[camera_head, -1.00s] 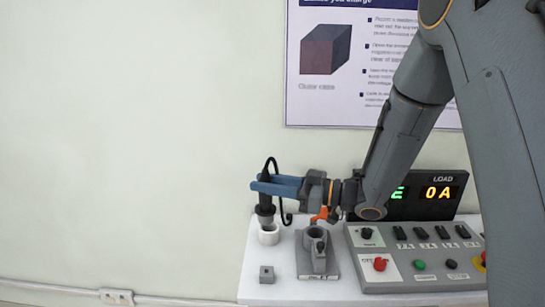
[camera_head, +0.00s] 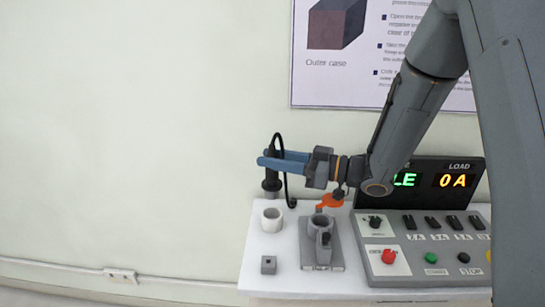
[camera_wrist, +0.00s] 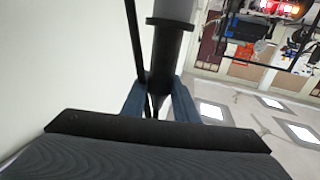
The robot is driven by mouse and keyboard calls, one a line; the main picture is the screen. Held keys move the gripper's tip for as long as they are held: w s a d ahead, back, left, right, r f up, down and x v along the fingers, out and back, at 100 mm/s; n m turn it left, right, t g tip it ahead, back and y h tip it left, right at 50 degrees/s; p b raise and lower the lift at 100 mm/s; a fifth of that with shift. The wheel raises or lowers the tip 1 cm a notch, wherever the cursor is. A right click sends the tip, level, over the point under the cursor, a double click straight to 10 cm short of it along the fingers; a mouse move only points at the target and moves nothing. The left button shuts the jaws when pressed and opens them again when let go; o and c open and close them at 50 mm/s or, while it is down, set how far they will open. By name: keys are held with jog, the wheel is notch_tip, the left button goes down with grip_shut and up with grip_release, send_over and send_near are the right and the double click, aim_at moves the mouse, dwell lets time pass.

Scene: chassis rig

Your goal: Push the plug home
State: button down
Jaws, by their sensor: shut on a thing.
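The black plug (camera_head: 271,180) with its looping cable hangs upright between the blue fingers of my gripper (camera_head: 272,162), which is shut on it. The plug's lower end is above the white round holder (camera_head: 272,220), with a gap showing between them. In the wrist view the dark plug (camera_wrist: 166,55) runs up from between the blue fingers (camera_wrist: 160,105), with a light grey part at its top end. The grey socket (camera_head: 320,226) stands upright on a plate to the right of the holder. An orange lever (camera_head: 330,200) is behind it.
A small grey block (camera_head: 268,265) sits on the white table (camera_head: 285,280) in front of the holder. A control panel (camera_head: 425,262) with switches and buttons is at the right. A display (camera_head: 440,180) reading "0A" stands behind it.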

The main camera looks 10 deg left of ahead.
aim_at(278, 182)
jog(key=shift+f+b, duration=1.4)
jog(key=shift+f, duration=1.25)
jog(key=shift+f, duration=0.85)
dwell(0.4)
jog(key=shift+r, duration=0.1)
jog(key=shift+r+p, duration=0.45)
jog(key=shift+r, duration=0.05)
jog(key=shift+p, duration=0.35)
dwell(1.5)
jog(key=shift+f+b, duration=0.35)
jog(key=shift+f, duration=0.25)
jog(key=c, duration=1.3)
grip_release()
jog(key=shift+d, duration=0.1)
